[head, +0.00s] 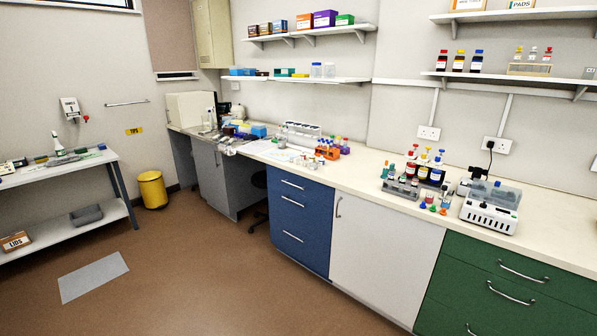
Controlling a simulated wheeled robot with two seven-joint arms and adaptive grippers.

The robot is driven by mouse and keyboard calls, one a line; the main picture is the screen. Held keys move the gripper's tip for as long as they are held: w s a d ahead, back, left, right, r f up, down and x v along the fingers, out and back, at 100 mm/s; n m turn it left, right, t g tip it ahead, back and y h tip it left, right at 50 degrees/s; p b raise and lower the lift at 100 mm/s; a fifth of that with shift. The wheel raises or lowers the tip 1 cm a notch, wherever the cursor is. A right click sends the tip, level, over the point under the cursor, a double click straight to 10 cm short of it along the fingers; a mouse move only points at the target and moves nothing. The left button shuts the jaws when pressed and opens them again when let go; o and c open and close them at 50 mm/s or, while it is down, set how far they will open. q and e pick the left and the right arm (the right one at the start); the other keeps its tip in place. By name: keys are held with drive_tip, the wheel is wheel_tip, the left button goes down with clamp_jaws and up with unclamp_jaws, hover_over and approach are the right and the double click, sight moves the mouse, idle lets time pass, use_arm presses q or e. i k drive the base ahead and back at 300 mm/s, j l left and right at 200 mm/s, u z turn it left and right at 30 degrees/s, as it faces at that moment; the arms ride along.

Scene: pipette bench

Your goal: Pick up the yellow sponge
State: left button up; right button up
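I cannot pick out a yellow sponge for certain in the head view. Several small items lie on the left side table (95,160), including a small green and dark block (41,159) and a white bottle (57,142), but they are too small to tell apart well. Small coloured items also crowd the far part of the long bench (375,160). Neither of my grippers is in view.
A yellow bin (153,190) stands on the floor beside the side table. A grey mat (93,277) lies on the brown floor. Blue drawers (300,228) and green drawers (500,295) front the bench. The floor between table and bench is open.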

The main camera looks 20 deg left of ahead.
sight(42, 159)
drive_tip(key=i+j+u, duration=0.2)
drive_tip(key=j+u, duration=0.25)
drive_tip(key=i+j+u, duration=0.6)
drive_tip(key=j+u, duration=0.25)
drive_tip(key=i+j+u, duration=0.1)
drive_tip(key=i+u, duration=0.3)
drive_tip(key=i+j+u, duration=0.1)
drive_tip(key=i+u, duration=0.3)
drive_tip(key=i, duration=1.5)
drive_tip(key=i+u, duration=0.1)
drive_tip(key=i, duration=1)
drive_tip(key=i+l, duration=0.15)
drive_tip(key=i, duration=0.9)
